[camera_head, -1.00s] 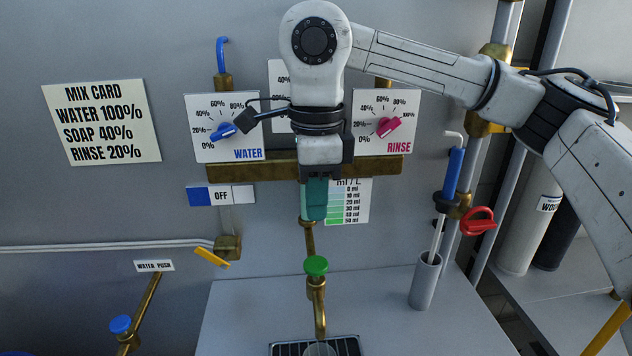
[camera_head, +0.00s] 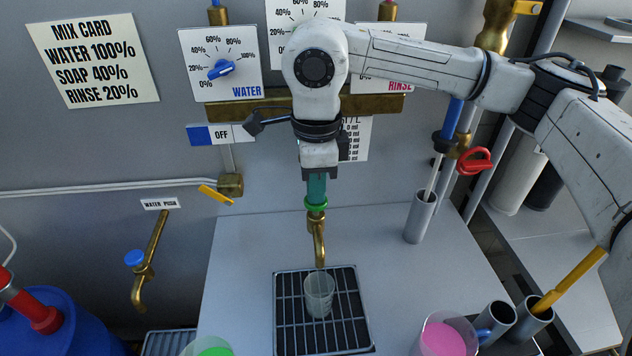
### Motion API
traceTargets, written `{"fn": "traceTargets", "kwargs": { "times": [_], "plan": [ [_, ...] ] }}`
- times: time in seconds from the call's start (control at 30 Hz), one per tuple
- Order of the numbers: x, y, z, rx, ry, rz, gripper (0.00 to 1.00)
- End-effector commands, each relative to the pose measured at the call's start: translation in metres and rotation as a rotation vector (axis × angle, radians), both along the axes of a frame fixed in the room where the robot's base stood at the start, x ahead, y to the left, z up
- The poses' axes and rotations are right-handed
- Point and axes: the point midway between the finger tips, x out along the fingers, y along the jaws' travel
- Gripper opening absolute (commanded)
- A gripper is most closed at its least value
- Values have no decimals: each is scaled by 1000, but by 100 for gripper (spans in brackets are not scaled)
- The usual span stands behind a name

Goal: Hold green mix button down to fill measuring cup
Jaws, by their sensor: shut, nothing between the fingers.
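The green mix button (camera_head: 316,203) sits on top of the brass mix tap (camera_head: 319,238). My gripper (camera_head: 316,196) is shut and points down, with its teal fingertips at the top of the button. They look to be on it, but I cannot tell how far it is pressed. The clear measuring cup (camera_head: 319,298) stands upright on the dark drip grate (camera_head: 287,322), below the spout. I see no clear stream, and the cup's level is hard to tell.
The water dial (camera_head: 220,69) and mix card (camera_head: 92,60) are on the wall. At left are a blue-topped tap (camera_head: 138,259) and blue drum (camera_head: 70,325). A pink-filled jug (camera_head: 443,336) and holders (camera_head: 497,318) stand front right. The counter beside the grate is mostly clear.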

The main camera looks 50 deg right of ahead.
Motion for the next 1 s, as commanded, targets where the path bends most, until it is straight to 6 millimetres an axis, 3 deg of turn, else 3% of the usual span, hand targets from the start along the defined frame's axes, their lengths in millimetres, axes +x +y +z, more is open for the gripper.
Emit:
{"fn": "traceTargets", "kwargs": {
  "times": [0.4, 1.0],
  "plan": [
    [0, -1, -20, -2, 1, -1, 0],
    [-1, 0, -22, -1, 6, -1, 0]
  ]
}}
